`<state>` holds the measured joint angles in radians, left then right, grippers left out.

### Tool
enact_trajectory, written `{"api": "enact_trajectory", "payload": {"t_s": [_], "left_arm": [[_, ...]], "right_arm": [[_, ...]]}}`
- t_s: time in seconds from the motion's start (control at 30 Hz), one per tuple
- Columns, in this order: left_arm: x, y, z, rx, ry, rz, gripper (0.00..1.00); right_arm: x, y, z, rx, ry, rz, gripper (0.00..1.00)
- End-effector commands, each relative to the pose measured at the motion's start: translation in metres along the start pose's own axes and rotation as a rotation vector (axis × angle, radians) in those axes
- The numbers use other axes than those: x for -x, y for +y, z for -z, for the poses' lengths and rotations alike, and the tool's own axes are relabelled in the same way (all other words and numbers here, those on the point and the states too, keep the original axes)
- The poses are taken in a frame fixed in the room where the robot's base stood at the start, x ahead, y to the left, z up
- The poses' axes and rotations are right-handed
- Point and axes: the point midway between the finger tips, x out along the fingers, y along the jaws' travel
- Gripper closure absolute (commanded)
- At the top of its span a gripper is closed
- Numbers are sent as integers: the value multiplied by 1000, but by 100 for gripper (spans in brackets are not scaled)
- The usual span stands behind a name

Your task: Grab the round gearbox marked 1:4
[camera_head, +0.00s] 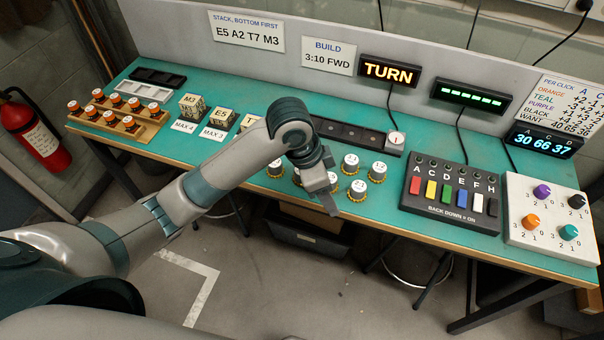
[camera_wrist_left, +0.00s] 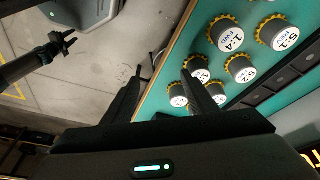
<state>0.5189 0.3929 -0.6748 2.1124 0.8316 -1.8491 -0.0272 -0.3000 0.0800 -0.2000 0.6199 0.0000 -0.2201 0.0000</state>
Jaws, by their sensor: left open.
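The round gearbox marked 1:4 FWD (camera_wrist_left: 225,35), white-topped with a yellow toothed rim, stands on the teal bench near its front edge in the left wrist view. Its label cannot be read in the head view. My left gripper (camera_wrist_left: 162,76) is open and empty, its fingers over the bench's front edge, apart from this gearbox. In the head view the left gripper (camera_head: 332,203) hangs in front of the gearbox group and hides part of it. Another gripper, seemingly my right one (camera_wrist_left: 66,42), shows small in the left wrist view; its jaw state is unclear.
A gearbox marked 1:5 REV (camera_wrist_left: 277,37) stands beside the 1:4 one, with several others close by. A dark slotted rail (camera_head: 345,133) lies behind them. The switch box (camera_head: 452,196) is to the right, small labelled blocks (camera_head: 190,107) to the left.

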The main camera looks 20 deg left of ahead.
Motion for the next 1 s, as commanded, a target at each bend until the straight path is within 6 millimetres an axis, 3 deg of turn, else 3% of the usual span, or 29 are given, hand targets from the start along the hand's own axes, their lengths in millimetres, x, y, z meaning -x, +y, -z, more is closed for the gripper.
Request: {"api": "enact_trajectory", "payload": {"t_s": [0.27, 0.6, 0.8, 1.0], "left_arm": [[55, -44, 14, -117, -133, 13, 47], [132, -88, 14, -172, -292, 27, 47], [151, -96, 13, -175, -328, 28, 47], [153, -96, 12, -176, -331, 26, 47]], "right_arm": [[0, 0, 0, 0, 0, 0, 69], [0, 0, 0, 0, 0, 0, 69], [0, 0, 0, 0, 0, 0, 69], [0, 0, 0, 0, 0, 0, 69]]}}
